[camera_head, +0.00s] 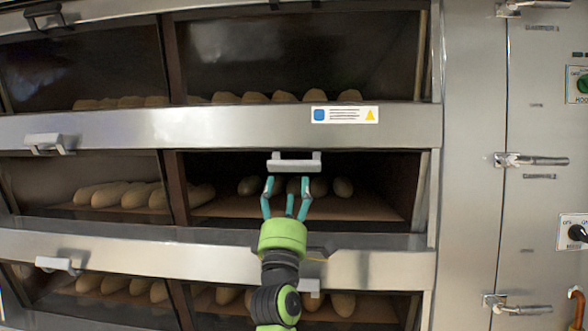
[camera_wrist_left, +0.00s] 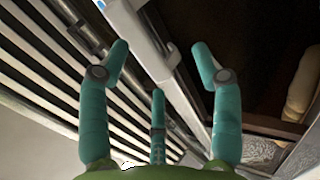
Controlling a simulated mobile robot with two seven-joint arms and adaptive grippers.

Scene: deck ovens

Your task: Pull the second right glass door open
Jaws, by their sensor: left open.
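The second right glass door (camera_head: 375,185) is in the middle row, right of the dark upright. It looks closed, with pale loaves showing dimly behind it. Its grey bar handle (camera_head: 294,164) is at the door's top edge, below the steel strip. My left gripper (camera_head: 287,186), with three teal fingers, is open and empty just below the handle, its fingertips pointing up at it. In the left wrist view the open fingers (camera_wrist_left: 160,62) spread around a pale metal edge (camera_wrist_left: 150,45); whether they touch it I cannot tell. My right gripper is in neither view.
Steel strips (camera_head: 220,125) separate the oven decks; one bears a warning label (camera_head: 345,115). A steel panel with a latch (camera_head: 530,160) and knobs (camera_head: 577,233) stands at right.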

